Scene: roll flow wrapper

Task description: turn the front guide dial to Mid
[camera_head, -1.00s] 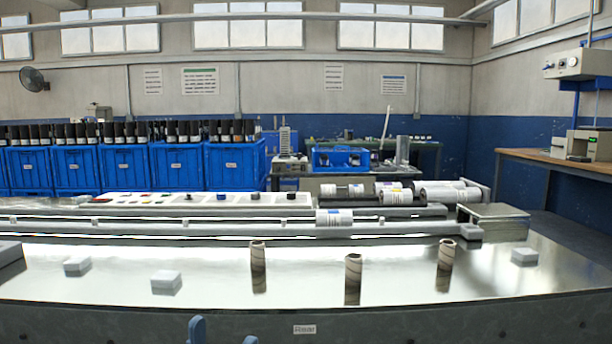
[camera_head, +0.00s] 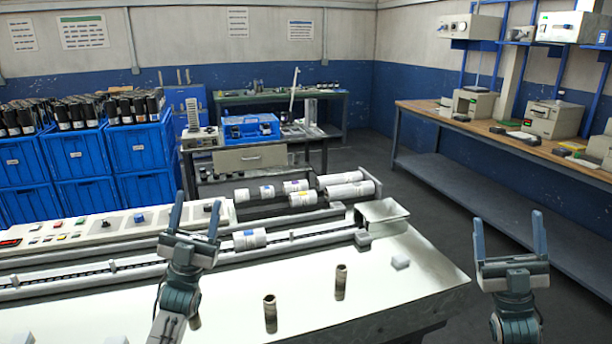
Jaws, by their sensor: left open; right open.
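A long white control panel (camera_head: 70,233) runs along the left side behind the machine bed, with coloured buttons at its left end. A blue knob (camera_head: 139,218) and a dark knob (camera_head: 106,223) stand on it. Which knob is the front guide dial, and its setting, I cannot tell; labels are too small to read. My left gripper (camera_head: 196,218) is open and empty, raised in front of the panel's right part and partly hiding it. My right gripper (camera_head: 509,232) is open and empty, past the bed's right end, far from the panel.
Blue crates (camera_head: 85,200) are at left, a wooden bench (camera_head: 480,135) at right.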

